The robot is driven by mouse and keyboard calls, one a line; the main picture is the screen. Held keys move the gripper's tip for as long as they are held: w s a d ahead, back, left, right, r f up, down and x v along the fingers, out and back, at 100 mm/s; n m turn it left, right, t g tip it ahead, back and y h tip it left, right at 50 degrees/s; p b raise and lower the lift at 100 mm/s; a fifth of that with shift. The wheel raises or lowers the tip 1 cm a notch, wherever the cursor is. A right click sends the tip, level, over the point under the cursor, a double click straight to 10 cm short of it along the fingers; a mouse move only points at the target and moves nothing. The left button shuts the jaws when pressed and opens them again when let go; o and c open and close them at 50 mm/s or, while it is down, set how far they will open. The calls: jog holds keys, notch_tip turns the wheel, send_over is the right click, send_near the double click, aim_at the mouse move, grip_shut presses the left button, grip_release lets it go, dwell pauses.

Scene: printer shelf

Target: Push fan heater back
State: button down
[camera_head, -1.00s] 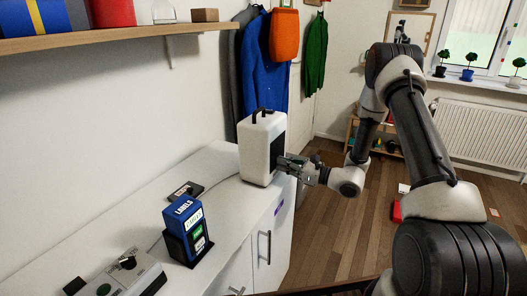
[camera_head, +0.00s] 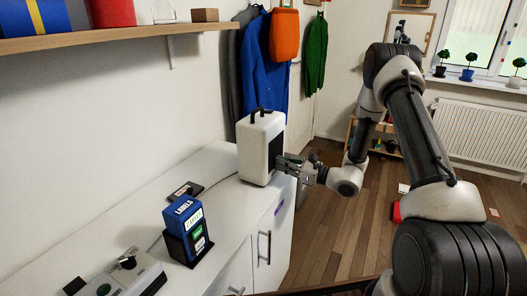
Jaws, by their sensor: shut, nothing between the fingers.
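The fan heater (camera_head: 255,150) is a white upright box with a dark front panel and a dark handle on top. It stands on the far end of the white cabinet top, close to the wall side. My gripper (camera_head: 280,163) is shut and empty. Its fingertips are at the lower part of the heater's dark front and appear to touch it. The exact contact point is too small to tell.
A grey device with knobs (camera_head: 122,275) sits nearer. A wooden shelf (camera_head: 110,42) hangs above. Jackets (camera_head: 262,70) hang behind the heater.

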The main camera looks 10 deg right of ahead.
jog(key=shift+x, duration=7.3)
jog(key=shift+d+f, duration=0.1)
